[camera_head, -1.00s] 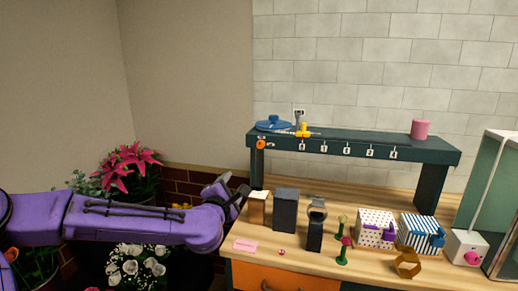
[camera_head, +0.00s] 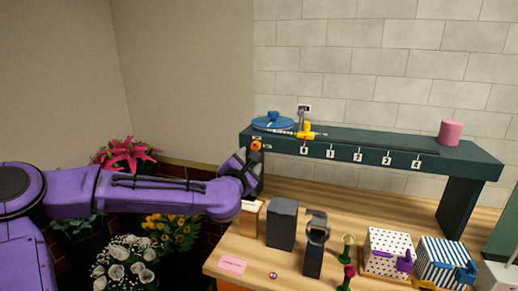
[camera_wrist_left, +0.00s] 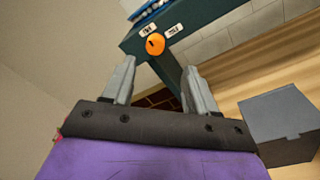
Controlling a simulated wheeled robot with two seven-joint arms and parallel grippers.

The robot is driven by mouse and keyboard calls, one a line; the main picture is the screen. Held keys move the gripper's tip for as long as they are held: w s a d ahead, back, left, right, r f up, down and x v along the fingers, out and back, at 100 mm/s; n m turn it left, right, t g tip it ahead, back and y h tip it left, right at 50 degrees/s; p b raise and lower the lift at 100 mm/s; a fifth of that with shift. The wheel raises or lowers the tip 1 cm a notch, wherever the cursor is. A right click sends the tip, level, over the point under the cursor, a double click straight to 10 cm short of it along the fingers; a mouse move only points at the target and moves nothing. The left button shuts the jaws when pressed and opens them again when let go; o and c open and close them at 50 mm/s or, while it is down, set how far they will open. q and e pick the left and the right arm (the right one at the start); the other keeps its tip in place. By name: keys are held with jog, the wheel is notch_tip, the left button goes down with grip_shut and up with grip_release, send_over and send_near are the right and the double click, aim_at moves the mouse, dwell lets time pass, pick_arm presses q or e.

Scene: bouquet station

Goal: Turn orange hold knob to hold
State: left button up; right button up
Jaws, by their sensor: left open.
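The orange hold knob (camera_head: 256,145) sits on the front face at the left end of the dark green raised shelf (camera_head: 375,147). In the left wrist view the knob (camera_wrist_left: 155,44) is round with a dark mark, below two small white labels (camera_wrist_left: 160,30). My left gripper (camera_head: 248,158) is at the shelf's left end, close to the knob. In the left wrist view its two grey fingers (camera_wrist_left: 158,75) are apart, with nothing between them. The knob appears beyond the fingertips, and I see no contact. My right gripper is not in view.
A dark grey box (camera_head: 282,223) and a black stand (camera_head: 316,248) are on the wooden counter right of my left gripper. A blue lidded dish (camera_head: 272,121) and a yellow piece (camera_head: 307,130) are on the shelf. White flowers (camera_head: 127,262) stand below my left arm.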

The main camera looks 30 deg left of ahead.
aim_at(255, 147)
pick_arm(q)
jog(key=p+x, duration=0.1)
jog(key=x, duration=0.1)
jog(key=p+x, duration=0.1)
jog(key=x, duration=0.5)
jog(key=shift+a+p, duration=0.4)
jog(key=shift+a, duration=0.05)
jog(key=shift+r, duration=0.1)
jog(key=shift+s, duration=0.1)
jog(key=c, duration=1.1)
jog(key=shift+o, duration=0.2)
